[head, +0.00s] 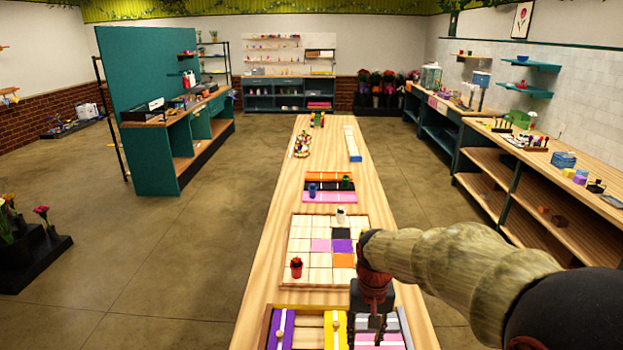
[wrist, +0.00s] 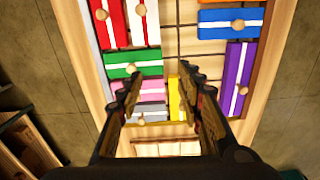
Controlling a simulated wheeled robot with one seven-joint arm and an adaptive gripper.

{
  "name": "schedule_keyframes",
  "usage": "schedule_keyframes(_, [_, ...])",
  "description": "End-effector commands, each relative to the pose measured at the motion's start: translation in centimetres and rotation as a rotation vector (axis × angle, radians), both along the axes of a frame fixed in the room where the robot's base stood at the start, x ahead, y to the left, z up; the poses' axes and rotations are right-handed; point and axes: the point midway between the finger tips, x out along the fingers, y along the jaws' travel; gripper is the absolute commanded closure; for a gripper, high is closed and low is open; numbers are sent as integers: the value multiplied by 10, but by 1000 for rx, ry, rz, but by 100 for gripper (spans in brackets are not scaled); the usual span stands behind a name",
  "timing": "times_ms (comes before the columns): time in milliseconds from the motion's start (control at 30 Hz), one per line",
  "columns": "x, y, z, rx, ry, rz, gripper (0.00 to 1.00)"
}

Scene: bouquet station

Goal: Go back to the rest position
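My arm reaches in from the right in the head view. My gripper (head: 368,325) points down over the near end of the long wooden table (head: 262,245), above a wooden tray of colored blocks. In the wrist view my gripper (wrist: 160,85) has its two fingers spread apart with nothing between them. Below them in the tray (wrist: 92,40) are a green block (wrist: 120,70), a pink block (wrist: 125,86), a yellow block (wrist: 174,105), a purple block (wrist: 236,72), a blue block (wrist: 215,29) and red blocks (wrist: 110,18), several with round knobs.
Farther back are a colored-strip board (head: 330,196) and a long pale box (head: 352,145). Shelving (head: 550,210) lines the right.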

Motion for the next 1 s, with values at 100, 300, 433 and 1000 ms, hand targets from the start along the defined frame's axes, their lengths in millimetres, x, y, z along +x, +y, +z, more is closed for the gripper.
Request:
schedule_keyframes(100, [-40, -12, 17, 3, -46, 55, 63])
schedule_keyframes(300, [-99, -29, 37, 3, -129, 119, 63])
schedule_keyframes(433, [-135, -38, 43, -1, -190, 136, 63])
schedule_keyframes(1000, [-212, -61, 75, -18, -480, 75, 63])
